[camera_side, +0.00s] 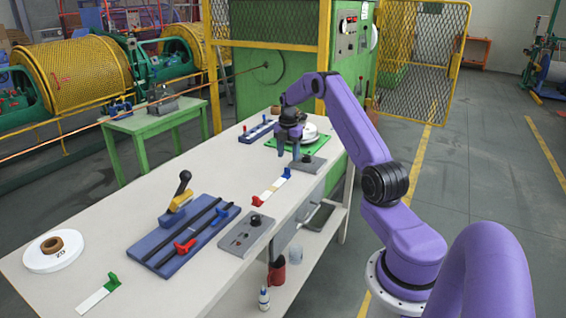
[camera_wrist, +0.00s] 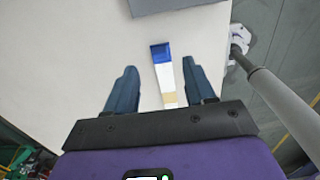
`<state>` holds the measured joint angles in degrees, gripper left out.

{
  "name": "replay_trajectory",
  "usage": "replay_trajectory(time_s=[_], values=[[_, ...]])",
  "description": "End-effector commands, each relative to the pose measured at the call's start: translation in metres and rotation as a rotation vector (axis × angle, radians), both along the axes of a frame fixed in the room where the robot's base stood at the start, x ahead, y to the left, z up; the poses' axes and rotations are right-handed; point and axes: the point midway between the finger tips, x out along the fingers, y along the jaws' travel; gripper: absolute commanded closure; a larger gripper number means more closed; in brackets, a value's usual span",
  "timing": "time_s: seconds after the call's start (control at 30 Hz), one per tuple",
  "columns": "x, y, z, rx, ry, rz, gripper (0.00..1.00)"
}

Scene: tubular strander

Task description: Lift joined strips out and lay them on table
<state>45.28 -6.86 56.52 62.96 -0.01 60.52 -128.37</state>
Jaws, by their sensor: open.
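The joined strips (camera_side: 274,187) lie on the bare table top, a narrow white band with a tan patch near its middle. One end has a red clip (camera_side: 257,202) and the other a blue clip (camera_side: 287,174). In the wrist view the white strip (camera_wrist: 165,76), blue clip (camera_wrist: 160,52) and tan patch (camera_wrist: 169,98) show; the red end is hidden. My gripper (camera_side: 289,153) is open and empty, pointing down above the table beyond the blue clip in the side view. In the wrist view my gripper (camera_wrist: 160,64) has its fingers apart on either side of the strip's line.
A blue jig (camera_side: 160,247) with dark rails, a red clamp and a black-handled lever stands left of the strips. Grey plates (camera_side: 245,236) lie near both strip ends. A green plate (camera_side: 272,143) with a white disc is behind my gripper. Another strip (camera_side: 92,301) has a green clip.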

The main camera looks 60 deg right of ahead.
Motion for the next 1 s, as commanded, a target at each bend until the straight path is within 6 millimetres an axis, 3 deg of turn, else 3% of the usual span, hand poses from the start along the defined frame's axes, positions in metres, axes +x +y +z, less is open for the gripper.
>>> replay_trajectory(time_s=[0.4,0.73,0.87,1.0], values=[[0.001,0.0,0.086,-0.002,-0.003,0.0,0.46],[0.004,0.007,0.115,0.0,-0.001,0.001,0.46],[0.018,0.044,0.123,-0.001,-0.002,-0.012,0.46],[0.035,0.119,0.136,-0.002,-0.005,-0.048,0.46]])
